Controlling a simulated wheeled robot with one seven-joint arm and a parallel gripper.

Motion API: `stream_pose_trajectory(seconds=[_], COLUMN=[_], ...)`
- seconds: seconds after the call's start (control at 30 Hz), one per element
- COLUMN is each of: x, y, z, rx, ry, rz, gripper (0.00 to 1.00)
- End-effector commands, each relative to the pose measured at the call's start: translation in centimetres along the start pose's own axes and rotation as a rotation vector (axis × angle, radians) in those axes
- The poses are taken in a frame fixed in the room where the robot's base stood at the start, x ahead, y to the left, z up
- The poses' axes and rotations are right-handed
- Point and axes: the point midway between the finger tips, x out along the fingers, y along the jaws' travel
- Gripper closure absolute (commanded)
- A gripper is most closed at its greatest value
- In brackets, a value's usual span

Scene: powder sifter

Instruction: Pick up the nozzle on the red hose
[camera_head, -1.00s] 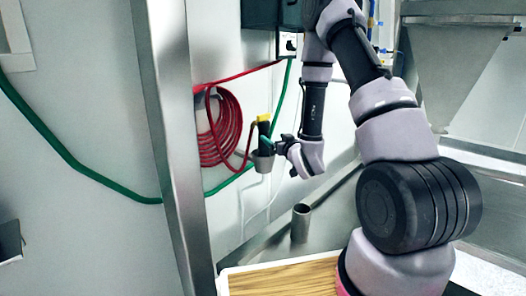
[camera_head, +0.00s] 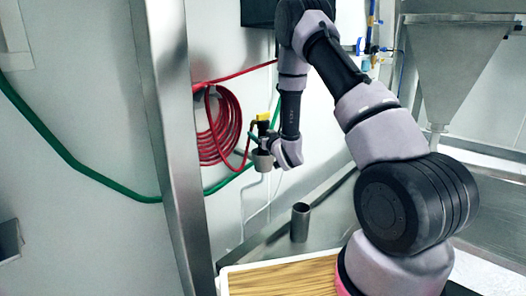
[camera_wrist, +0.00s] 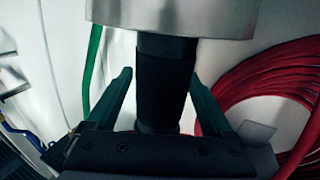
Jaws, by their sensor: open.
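The nozzle (camera_head: 263,126) has a black body and a yellow top. It stands upright in a grey metal cup-like holder (camera_head: 262,161) on the wall, in front of the coiled red hose (camera_head: 222,128). In the wrist view, the black nozzle body (camera_wrist: 162,88) lies between the two fingers of my gripper (camera_wrist: 161,76), with a gap on each side. The metal holder (camera_wrist: 185,14) shows at the top of that view. In the head view my gripper (camera_head: 264,139) is at the nozzle, just above the holder. My gripper is open; the nozzle's lower part is hidden inside the holder.
A green hose (camera_head: 75,167) runs along the wall behind. A steel post (camera_head: 174,150) stands left of the red coil. A steel hopper (camera_head: 455,70) is at right.

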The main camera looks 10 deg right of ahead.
Motion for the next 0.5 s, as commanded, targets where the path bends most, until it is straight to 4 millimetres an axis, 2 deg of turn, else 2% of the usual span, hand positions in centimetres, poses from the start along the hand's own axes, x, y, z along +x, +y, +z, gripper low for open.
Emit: stream_pose_trajectory(seconds=[0.27,0.37,0.4,0.5], x=[0.42,0.41,0.41,0.4], y=[0.02,0.02,0.02,0.02], z=[-0.01,-0.01,-0.01,-0.02], rx=[0.0,0.0,0.0,0.0], ry=[0.0,0.0,0.0,0.0], rz=[0.0,0.0,0.0,0.0], gripper=[0.14,0.49,0.64,1.0])
